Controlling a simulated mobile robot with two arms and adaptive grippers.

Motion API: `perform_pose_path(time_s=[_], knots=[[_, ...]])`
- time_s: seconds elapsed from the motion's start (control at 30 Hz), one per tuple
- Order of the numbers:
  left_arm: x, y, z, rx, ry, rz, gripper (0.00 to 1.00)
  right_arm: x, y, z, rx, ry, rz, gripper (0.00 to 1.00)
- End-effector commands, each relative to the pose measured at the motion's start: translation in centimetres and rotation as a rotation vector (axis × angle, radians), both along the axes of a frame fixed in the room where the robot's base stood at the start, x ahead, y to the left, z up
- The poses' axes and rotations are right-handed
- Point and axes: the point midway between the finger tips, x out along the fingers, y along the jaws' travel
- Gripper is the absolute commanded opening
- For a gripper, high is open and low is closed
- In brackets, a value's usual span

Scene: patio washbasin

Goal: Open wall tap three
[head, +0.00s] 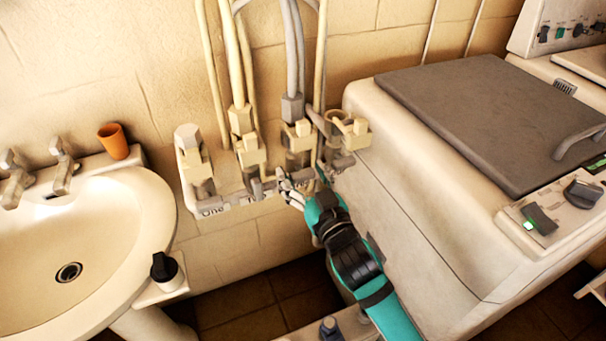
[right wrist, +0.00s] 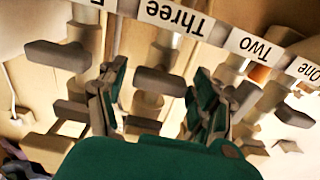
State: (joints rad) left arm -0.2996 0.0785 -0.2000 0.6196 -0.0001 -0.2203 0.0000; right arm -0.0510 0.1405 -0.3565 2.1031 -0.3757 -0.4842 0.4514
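Wall tap three (head: 298,143) is the third from the left in the row of taps on the wall. In the right wrist view, which is upside down, its grey lever (right wrist: 160,82) hangs by the "Three" label (right wrist: 175,17). My right gripper (head: 300,187) is in front of and below this tap in the head view. In the right wrist view the right gripper (right wrist: 158,105) is open, its fingers apart with tap three's parts showing between them. I cannot tell whether a finger touches the tap. My left gripper is not in view.
Taps one (head: 195,165) and two (head: 250,155) are to the left, tap four (head: 347,130) close to the right. A washbasin (head: 130,215) with an orange cup (head: 113,141) stands left. A bulky washing machine (head: 420,190) stands close on the right of my arm.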

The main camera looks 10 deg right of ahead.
Motion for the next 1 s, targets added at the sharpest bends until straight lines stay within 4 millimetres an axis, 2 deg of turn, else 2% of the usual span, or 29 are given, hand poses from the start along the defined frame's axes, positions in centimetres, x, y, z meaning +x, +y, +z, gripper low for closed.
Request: perform_pose_path(time_s=[0.03, 0.37, 0.67, 1.0], knots=[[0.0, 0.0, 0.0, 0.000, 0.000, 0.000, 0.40, 0.0, 0.0, 0.0, 0.000, 0.000, 0.000, 0.59], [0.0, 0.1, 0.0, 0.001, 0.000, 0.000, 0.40, 0.0, 0.0, 0.0, 0.000, 0.000, 0.000, 0.16], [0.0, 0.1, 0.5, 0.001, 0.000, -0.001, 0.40, 0.0, 0.0, 0.1, -0.039, -0.007, 0.000, 0.16], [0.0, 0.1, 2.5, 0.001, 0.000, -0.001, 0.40, 0.0, 0.0, 0.3, -0.258, -0.049, 0.001, 0.16]])
